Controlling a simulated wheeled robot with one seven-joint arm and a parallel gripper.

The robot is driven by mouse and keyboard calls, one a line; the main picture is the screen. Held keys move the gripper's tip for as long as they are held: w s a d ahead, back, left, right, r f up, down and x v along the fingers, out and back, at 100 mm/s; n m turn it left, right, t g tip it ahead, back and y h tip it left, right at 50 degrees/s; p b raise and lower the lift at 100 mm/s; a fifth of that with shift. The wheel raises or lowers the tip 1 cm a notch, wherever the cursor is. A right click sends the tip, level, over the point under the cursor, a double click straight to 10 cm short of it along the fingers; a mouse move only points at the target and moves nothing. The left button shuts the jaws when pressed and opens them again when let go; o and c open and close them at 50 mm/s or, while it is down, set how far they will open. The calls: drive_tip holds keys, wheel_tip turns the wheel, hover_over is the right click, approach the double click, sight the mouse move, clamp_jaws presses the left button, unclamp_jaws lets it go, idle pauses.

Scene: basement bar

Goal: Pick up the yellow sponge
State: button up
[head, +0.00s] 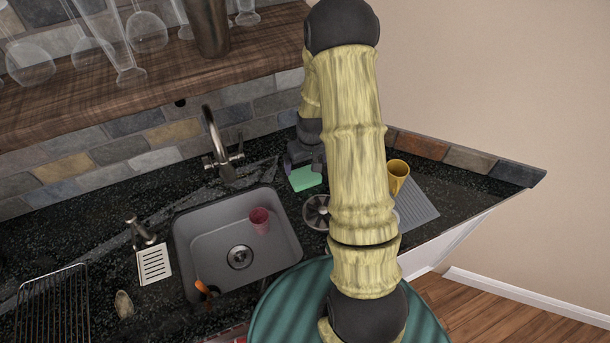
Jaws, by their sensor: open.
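A small block with a green top face (305,180), which looks like the sponge, lies on the dark counter behind the right rear corner of the sink. No yellow face of it can be made out. My gripper (304,164) is open and points down just above and behind the block. My arm covers part of the gripper, and I cannot tell whether the fingers touch the block.
A yellow cup (398,176) stands right of my arm by a grey ridged mat (418,208). A wooden shelf (130,95) with glasses hangs above.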

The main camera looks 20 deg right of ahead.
sight(305, 175)
drive_tip(key=shift+w+f, duration=0.15)
drive_tip(key=shift+f, duration=0.9)
drive_tip(key=shift+f+p, duration=0.15)
drive_tip(key=shift+p, duration=0.25)
drive_tip(key=shift+w+f+p, duration=0.25)
drive_tip(key=shift+f+p, duration=0.45)
drive_tip(key=shift+f, duration=0.55)
drive_tip(key=shift+w+f+p, duration=0.25)
drive_tip(key=shift+f+p, duration=0.4)
drive_tip(key=shift+f, duration=0.55)
drive_tip(key=c, duration=0.9)
drive_tip(key=shift+o, duration=0.2)
drive_tip(key=shift+r, duration=0.15)
wheel_tip(305, 175, up, 10)
drive_tip(key=b, duration=0.3)
drive_tip(key=shift+b, duration=0.3)
